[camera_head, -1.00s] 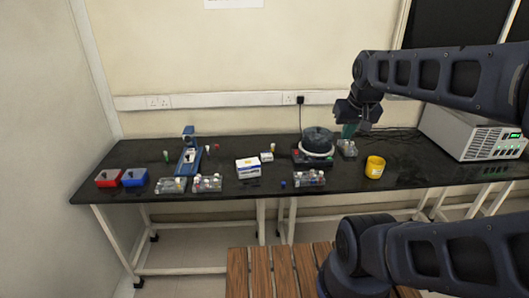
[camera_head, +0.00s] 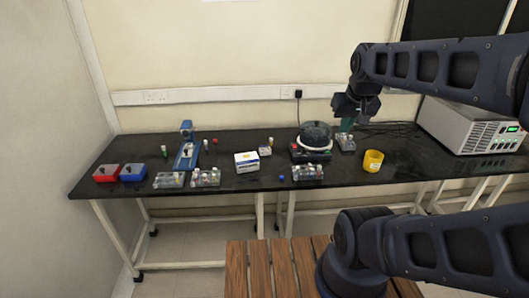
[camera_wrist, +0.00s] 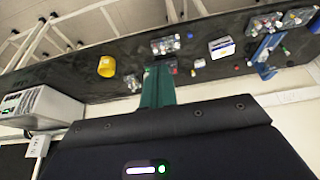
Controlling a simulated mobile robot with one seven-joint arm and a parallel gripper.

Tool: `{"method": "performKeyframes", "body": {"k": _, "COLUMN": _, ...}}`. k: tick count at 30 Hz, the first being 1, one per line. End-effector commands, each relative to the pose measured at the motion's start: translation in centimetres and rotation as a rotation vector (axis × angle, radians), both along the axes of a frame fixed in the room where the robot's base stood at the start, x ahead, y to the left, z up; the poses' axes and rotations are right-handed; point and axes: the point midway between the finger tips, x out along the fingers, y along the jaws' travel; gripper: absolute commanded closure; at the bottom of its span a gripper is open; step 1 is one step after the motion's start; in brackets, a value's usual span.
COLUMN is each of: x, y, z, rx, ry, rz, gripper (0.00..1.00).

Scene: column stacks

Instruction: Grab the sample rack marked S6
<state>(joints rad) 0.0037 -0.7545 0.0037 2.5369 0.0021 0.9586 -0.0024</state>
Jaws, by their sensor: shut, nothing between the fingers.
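Several clear sample racks with capped vials stand on the black bench. In the head view, one rack (camera_head: 168,181) and another beside it (camera_head: 206,179) are at the left front. No S6 mark is readable. My gripper (camera_head: 346,125) is shut and empty, its green fingers just above or behind the small rack; contact cannot be told.
A yellow cup (camera_head: 372,161) stands right of the small rack. A round dark device (camera_head: 315,138) stands left of it. A white box (camera_head: 247,162), red bin (camera_head: 106,172), blue bin (camera_head: 133,172) and blue instrument (camera_head: 186,150) are leftward. A grey power unit (camera_head: 470,120) is right.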

Motion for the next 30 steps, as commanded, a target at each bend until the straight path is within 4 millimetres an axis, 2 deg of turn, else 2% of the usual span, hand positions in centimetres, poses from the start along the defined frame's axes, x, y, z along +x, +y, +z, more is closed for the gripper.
{"method": "performKeyframes", "body": {"k": 2, "x": 0.0, "y": 0.0, "z": 0.0, "rx": 0.0, "ry": 0.0, "rz": 0.0, "gripper": 1.0}}
{"method": "performKeyframes", "body": {"k": 3, "x": 0.0, "y": 0.0, "z": 0.0, "rx": 0.0, "ry": 0.0, "rz": 0.0, "gripper": 0.96}}
{"method": "performKeyframes", "body": {"k": 12, "x": 0.0, "y": 0.0, "z": 0.0, "rx": 0.0, "ry": 0.0, "rz": 0.0, "gripper": 0.37}}
{"method": "performKeyframes", "body": {"k": 23, "x": 0.4, "y": 0.0, "z": 0.2, "rx": -0.007, "ry": 0.005, "rz": 0.011, "gripper": 0.36}}
{"method": "performKeyframes", "body": {"k": 26, "x": 1.6, "y": 0.1, "z": 0.5, "rx": -0.027, "ry": 0.019, "rz": 0.043, "gripper": 0.36}}
{"method": "performKeyframes", "body": {"k": 30, "x": 4.5, "y": 0.3, "z": 1.2, "rx": -0.077, "ry": 0.052, "rz": 0.122, "gripper": 0.36}}
